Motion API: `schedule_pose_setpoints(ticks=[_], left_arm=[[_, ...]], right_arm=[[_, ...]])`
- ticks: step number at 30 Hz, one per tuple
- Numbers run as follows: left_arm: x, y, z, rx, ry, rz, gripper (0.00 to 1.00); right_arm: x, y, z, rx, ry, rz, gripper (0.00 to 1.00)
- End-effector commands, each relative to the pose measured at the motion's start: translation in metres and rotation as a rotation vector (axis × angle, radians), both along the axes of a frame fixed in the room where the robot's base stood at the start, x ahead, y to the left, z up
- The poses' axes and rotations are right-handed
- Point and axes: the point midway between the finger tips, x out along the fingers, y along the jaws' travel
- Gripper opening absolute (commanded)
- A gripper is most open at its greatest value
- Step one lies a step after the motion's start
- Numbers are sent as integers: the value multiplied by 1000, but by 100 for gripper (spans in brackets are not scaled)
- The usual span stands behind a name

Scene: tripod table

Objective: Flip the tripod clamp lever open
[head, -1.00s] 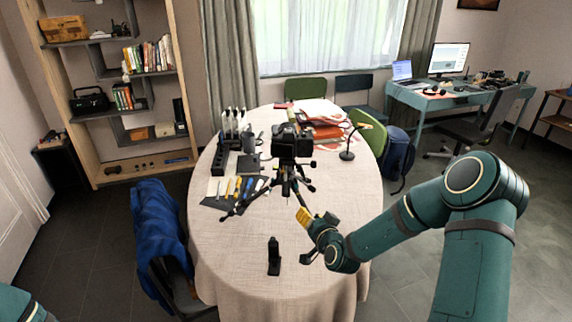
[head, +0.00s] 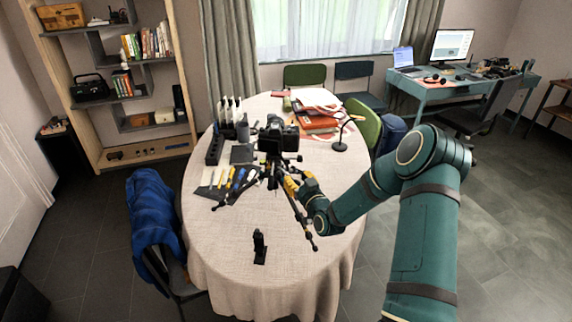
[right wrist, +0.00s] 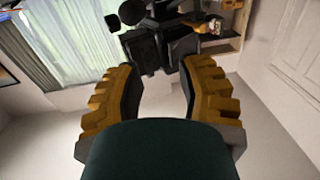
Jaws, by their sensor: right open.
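The black tripod (head: 300,217) stands on the round table, with a black camera (head: 278,139) on top. One long leg slants toward the front right. My right gripper (head: 291,186), with yellow fingers, is open just below and right of the camera, close beside the tripod's upper part. In the right wrist view, the open fingers (right wrist: 163,75) frame dark tripod and camera parts (right wrist: 150,45) beyond their tips. Nothing is seen held between them. I cannot make out the clamp lever or whether it touches a finger. My left gripper is out of view.
The cloth-covered table (head: 215,245) carries a small black stand (head: 260,247) in front, tools (head: 232,180) on the left, papers (head: 318,108) and a small lamp (head: 340,143) behind. A chair with a blue jacket (head: 152,218) is at left. The front tabletop is mostly clear.

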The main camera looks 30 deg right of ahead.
Motion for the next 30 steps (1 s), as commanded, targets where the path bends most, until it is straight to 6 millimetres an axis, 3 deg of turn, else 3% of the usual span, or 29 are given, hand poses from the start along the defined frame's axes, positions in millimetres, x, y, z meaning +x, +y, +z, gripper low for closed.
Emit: schedule_pose_setpoints(ticks=[6,12,18,27,30], left_arm=[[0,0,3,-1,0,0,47],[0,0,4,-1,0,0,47],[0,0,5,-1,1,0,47],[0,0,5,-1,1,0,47],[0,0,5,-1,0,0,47]], right_arm=[[43,-6,0,1,-2,0,37],[71,-10,0,2,-1,0,37],[82,-11,0,2,0,0,37],[84,-12,0,2,1,0,40],[84,-11,0,2,1,0,5]])
